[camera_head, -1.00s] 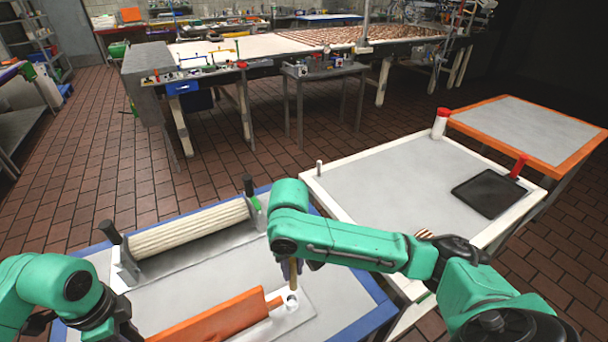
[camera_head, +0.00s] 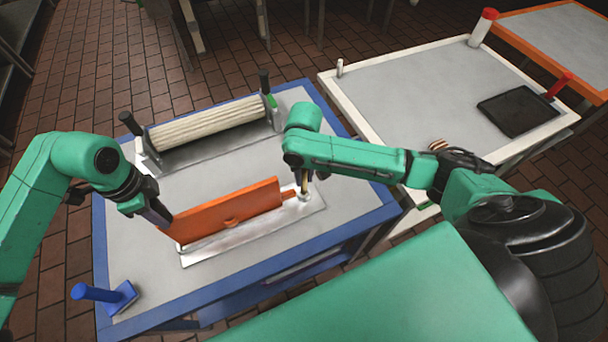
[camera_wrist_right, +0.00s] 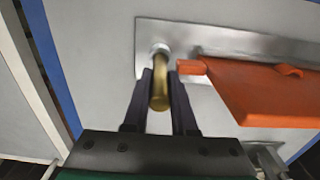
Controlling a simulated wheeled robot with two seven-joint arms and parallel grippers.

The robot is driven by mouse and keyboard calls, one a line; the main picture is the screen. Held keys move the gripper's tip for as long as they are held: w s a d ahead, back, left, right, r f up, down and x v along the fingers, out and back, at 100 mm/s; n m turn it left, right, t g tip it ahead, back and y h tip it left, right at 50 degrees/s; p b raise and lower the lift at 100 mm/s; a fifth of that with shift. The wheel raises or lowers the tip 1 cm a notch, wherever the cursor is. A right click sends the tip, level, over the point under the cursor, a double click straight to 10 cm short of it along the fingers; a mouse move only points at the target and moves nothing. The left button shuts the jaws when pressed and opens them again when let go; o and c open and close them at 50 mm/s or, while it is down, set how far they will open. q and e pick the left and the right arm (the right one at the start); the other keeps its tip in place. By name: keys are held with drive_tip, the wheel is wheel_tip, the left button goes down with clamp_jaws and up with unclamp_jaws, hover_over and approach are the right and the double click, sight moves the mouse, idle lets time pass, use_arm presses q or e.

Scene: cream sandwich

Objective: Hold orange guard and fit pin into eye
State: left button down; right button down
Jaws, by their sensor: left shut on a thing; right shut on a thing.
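The orange guard (camera_head: 224,212) stands along a metal base plate (camera_head: 262,231) on the blue-edged table. My left gripper (camera_head: 163,217) is shut on the guard's left end. A brass pin (camera_head: 305,183) is held upright in my right gripper (camera_head: 308,180), above the round metal eye (camera_head: 304,195) at the plate's right end. In the right wrist view the pin (camera_wrist_right: 159,92) sits between the two dark fingers, its far end at or over the eye (camera_wrist_right: 159,49). I cannot tell how deep it is. The guard's tab (camera_wrist_right: 190,67) is beside the eye, apart from the pin.
A ribbed roller (camera_head: 207,124) on a stand lies behind the guard. A white-edged table (camera_head: 420,95) with a black tray (camera_head: 518,111) is to the right.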

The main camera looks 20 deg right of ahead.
drive_tip(key=shift+f, duration=0.35)
drive_tip(key=c, duration=0.7)
unclamp_jaws()
wheel_tip(320, 180, up, 13)
drive_tip(key=shift+r, duration=0.15)
use_arm(q)
drive_tip(key=shift+c, duration=1.8)
unclamp_jaws()
